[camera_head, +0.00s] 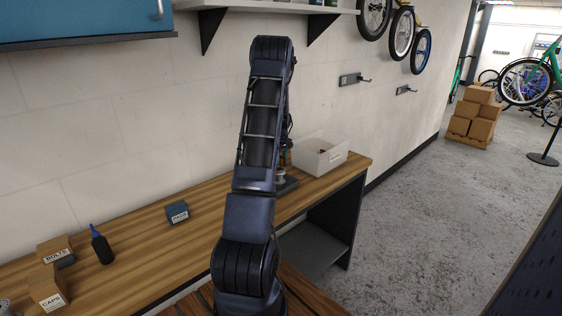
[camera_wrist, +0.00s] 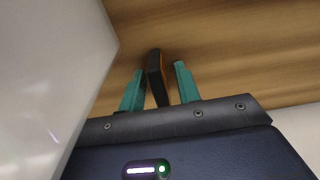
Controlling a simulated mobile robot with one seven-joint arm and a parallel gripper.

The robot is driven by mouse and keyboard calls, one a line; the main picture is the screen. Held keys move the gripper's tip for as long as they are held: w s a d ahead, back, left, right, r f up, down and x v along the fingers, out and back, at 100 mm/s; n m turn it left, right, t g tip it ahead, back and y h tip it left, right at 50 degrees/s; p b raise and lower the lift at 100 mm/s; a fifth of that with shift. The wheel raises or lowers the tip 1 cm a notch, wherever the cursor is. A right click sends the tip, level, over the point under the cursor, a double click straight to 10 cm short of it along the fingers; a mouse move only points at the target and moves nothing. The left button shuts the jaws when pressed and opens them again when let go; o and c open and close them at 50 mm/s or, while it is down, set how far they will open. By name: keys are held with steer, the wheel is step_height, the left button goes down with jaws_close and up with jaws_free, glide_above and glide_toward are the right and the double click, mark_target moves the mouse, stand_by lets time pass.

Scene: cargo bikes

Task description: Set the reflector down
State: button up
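The reflector (camera_wrist: 155,76) shows in the wrist view as a small upright piece, black at the edge with an orange face. It stands between the two green fingers of my gripper (camera_wrist: 160,88), slightly tilted in the picture. Narrow gaps show between it and both fingers, so my gripper looks open around it. Wood grain of the workbench (camera_wrist: 230,50) lies behind it. I cannot tell whether its lower end touches the wood. In the head view my arm hides the reflector and most of the gripper.
A white bin (camera_head: 322,158) stands on the workbench right of my arm; a pale wall fills the wrist view's left side. A dark blue box (camera_head: 177,213), a dark bottle (camera_head: 102,247) and cardboard boxes (camera_head: 48,288) stand further left. Bare wood lies between them.

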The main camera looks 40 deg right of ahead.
step_height(320, 180, up, 12)
steer(key=shift+r, duration=0.2)
stand_by(0.5)
steer(key=s+a+r+t, duration=0.1)
steer(key=a+r, duration=0.5)
steer(key=a, duration=0.5)
steer(key=a+r+h, duration=0.1)
steer(key=a+r, duration=0.4)
steer(key=a, duration=0.6)
steer(key=s+a+r+t, duration=0.1)
steer(key=a+r, duration=0.5)
steer(key=a, duration=0.4)
steer(key=s+a+t+y, duration=0.1)
steer(key=s+a+t, duration=0.1)
steer(key=s+a, duration=2)
steer(key=shift+a+f+t, duration=0.15)
steer(key=shift+a+t, duration=0.15)
steer(key=shift+a, duration=0.75)
